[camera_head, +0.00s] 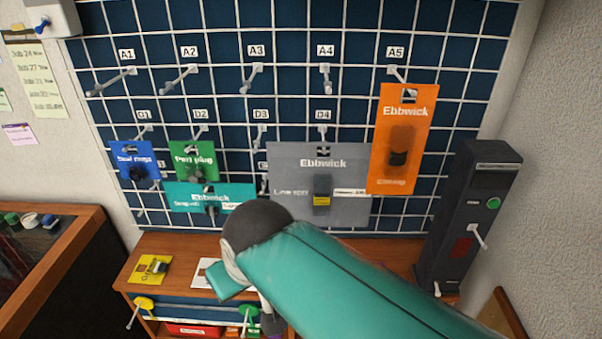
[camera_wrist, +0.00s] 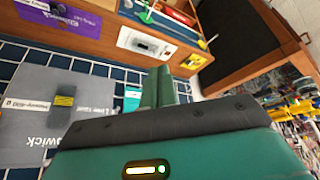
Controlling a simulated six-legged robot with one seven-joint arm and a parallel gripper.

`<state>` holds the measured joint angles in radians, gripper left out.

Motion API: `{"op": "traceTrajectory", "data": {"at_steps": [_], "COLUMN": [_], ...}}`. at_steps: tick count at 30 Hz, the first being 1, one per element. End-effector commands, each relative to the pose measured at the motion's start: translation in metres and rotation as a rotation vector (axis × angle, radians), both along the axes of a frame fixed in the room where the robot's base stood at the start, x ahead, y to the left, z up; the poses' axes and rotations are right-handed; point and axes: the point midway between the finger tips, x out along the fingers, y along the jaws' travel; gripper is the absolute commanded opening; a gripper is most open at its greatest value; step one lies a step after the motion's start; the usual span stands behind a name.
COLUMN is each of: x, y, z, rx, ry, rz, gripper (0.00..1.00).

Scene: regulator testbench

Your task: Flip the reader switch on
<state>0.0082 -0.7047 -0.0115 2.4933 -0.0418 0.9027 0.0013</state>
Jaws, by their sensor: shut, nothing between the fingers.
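A dark upright unit (camera_head: 468,215), which looks like the reader, stands at the right end of the counter. It has a slot at the top, a round green spot (camera_head: 493,203), a dark red patch and a pale lever (camera_head: 478,237) sticking out, which may be the switch. I cannot tell the lever's setting. My gripper (camera_head: 230,279) is low over the counter, left of the unit and well apart from it, partly hidden by my arm. In the wrist view my gripper's teal fingers (camera_wrist: 166,82) are together and empty. The unit is not recognisable there.
A blue pegboard with a white grid carries hanging packs: orange (camera_head: 402,140), grey (camera_head: 318,185), teal (camera_head: 212,197), green (camera_head: 193,161) and blue (camera_head: 136,160). A yellow pack (camera_head: 150,269) and a white card (camera_head: 204,273) lie on the wooden counter (camera_head: 190,245).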

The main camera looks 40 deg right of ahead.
Motion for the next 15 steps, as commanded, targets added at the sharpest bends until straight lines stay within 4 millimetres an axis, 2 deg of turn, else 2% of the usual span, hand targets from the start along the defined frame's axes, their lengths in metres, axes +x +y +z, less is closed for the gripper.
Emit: {"op": "traceTrajectory", "data": {"at_steps": [2,8,15], "x": [0.006,0.017,0.011], "y": [-0.012,-0.077,-0.160], "z": [-0.015,-0.065,-0.126], "rx": [-0.040,-0.196,-0.383], "ry": [0.066,0.296,0.594], "rz": [-0.015,-0.039,-0.023], "gripper": [0.00,0.00,0.00]}}
